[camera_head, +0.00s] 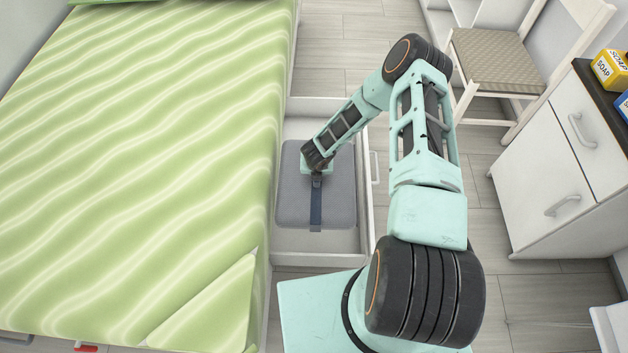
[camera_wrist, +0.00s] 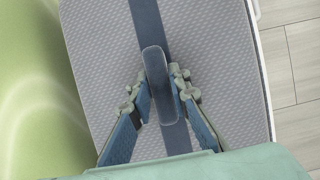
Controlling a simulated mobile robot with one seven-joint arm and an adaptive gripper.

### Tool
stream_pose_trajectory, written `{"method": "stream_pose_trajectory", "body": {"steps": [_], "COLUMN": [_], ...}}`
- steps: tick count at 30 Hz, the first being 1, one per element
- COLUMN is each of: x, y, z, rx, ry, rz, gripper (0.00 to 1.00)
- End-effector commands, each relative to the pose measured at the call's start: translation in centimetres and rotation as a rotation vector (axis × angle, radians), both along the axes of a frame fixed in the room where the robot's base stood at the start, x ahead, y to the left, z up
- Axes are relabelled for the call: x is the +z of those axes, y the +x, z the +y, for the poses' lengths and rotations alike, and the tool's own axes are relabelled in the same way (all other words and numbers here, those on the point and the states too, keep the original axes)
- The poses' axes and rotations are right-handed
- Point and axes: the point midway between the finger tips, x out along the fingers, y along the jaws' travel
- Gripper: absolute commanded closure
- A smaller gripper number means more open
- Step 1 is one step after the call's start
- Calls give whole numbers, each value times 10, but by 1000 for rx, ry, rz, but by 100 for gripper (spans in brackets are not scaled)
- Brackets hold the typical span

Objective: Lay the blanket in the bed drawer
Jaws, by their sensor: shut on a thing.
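The blanket (camera_head: 335,205) is a grey, folded, cushion-like block with a dark blue strap across its middle. It lies within the walls of the open white bed drawer (camera_head: 300,245); I cannot tell whether it touches the drawer floor. In the wrist view the blanket (camera_wrist: 95,60) fills most of the picture, with a raised strap handle at its centre. My gripper (camera_wrist: 163,90) is shut on that handle, one finger on each side. In the head view my wrist hides the fingers and part of the blanket's top edge.
The bed (camera_head: 150,150) with a green striped cover stands directly left of the drawer. A chair (camera_head: 495,60) and a white cabinet (camera_head: 545,170) with soap boxes (camera_head: 612,70) stand at the right. Bare floor (camera_head: 480,200) lies between drawer and cabinet.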

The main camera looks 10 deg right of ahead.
Motion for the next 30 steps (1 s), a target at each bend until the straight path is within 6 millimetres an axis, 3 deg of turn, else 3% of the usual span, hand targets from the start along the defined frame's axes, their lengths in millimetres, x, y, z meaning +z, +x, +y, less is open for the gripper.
{"method": "stream_pose_trajectory", "body": {"steps": [1, 14, 18, 30], "x": [-13, -81, -113, -160], "y": [3, 3, 3, 3], "z": [0, 0, 1, 0], "rx": [0, 0, 0, 1], "ry": [-1, -1, 0, -1], "rz": [-5, -6, -5, -5], "gripper": [100, 100, 100, 100]}}
